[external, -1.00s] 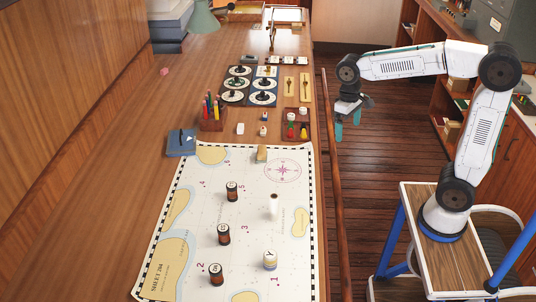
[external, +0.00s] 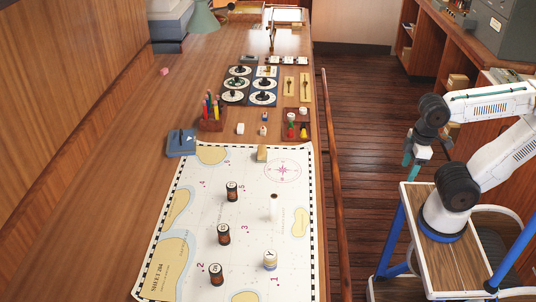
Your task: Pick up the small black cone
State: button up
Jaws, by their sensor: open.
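My gripper (external: 427,157) is open and empty, with its teal fingers pointing down. It hangs beyond the table's right edge, close to my own base and well away from everything on the table. I cannot single out the small black cone for certain. Small dark pieces stand on the round dials of the dark instrument panels (external: 249,101) in the middle of the table, but their shapes are too small to tell.
A chart (external: 230,258) bears several labelled cylinders, a white cylinder (external: 273,207) and a tan block (external: 261,153). A wooden rail (external: 334,170) runs along the table's right side.

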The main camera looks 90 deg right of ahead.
jog(key=c, duration=0.5)
